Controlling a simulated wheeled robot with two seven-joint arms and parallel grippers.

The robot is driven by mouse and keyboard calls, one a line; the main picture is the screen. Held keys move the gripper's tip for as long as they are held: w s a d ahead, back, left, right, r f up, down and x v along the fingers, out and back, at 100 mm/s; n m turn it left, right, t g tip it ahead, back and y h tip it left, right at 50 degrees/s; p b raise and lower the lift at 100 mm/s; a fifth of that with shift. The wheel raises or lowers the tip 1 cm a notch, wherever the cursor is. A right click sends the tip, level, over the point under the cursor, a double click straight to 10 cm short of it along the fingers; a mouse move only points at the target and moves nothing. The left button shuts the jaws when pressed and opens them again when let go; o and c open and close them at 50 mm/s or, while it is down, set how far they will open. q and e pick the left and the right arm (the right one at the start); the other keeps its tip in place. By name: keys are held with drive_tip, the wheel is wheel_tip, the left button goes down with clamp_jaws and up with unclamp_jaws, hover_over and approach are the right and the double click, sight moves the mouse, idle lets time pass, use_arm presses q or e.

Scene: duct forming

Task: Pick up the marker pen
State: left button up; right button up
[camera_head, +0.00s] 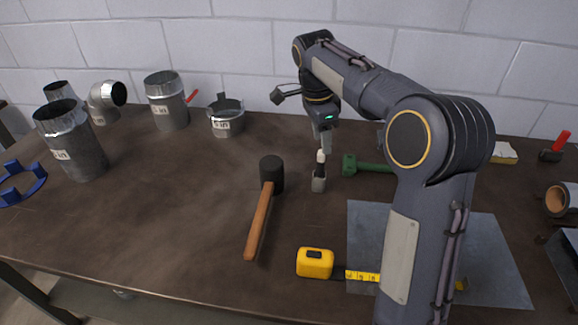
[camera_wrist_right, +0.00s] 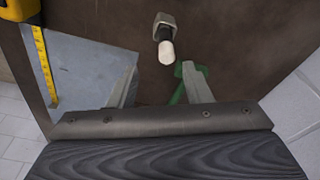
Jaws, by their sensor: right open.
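The marker pen (camera_head: 320,158) stands upright in a small grey metal holder (camera_head: 318,183) on the brown workbench, its white end up. In the right wrist view the marker pen (camera_wrist_right: 166,48) shows white end toward the camera, with the holder (camera_wrist_right: 164,22) behind it. My right gripper (camera_head: 323,143) is above the pen, pointing down. In the right wrist view its two fingers (camera_wrist_right: 160,85) are spread apart, with nothing between them; the pen lies beyond the fingertips. My left gripper is not in view.
A black mallet (camera_head: 271,172) with a wooden handle lies left of the holder. A green-handled tool (camera_head: 366,166) lies close on the right. A yellow tape measure (camera_head: 315,263) and grey sheet metal (camera_head: 490,262) are in front. Several metal ducts (camera_head: 72,143) stand at the left.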

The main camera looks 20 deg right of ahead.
sight(322, 158)
drive_tip(key=shift+w+f, duration=0.25)
drive_tip(key=shift+f, duration=0.1)
drive_tip(key=f, duration=0.4)
drive_tip(key=d+f, duration=0.1)
drive_tip(key=f, duration=0.2)
drive_tip(key=shift+w, duration=0.1)
clamp_jaws()
